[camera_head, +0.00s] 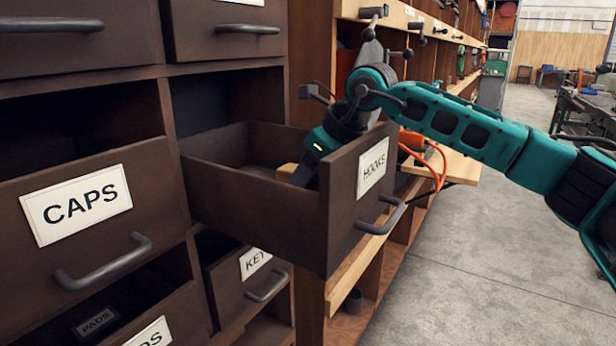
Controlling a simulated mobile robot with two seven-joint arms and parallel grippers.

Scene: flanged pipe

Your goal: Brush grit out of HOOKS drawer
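The HOOKS drawer (262,207) is pulled out from the dark brown cabinet, its white label facing right on the front panel. My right arm reaches in from the right over the drawer front. My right gripper (302,174) points down into the drawer, with its fingertips mostly hidden by the near side wall. A small tan block-like thing (287,171) shows beside the fingers; whether it is a brush, and whether it is held, I cannot tell. No grit is distinguishable on the visible drawer floor. My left gripper is out of view.
The CAPS drawer (120,225) is at the left, and a KEY-labelled drawer (245,275) sits partly open below. Wooden shelving (365,262) with hooks and an orange cable (436,165) stands behind. Open concrete floor (470,270) lies to the right.

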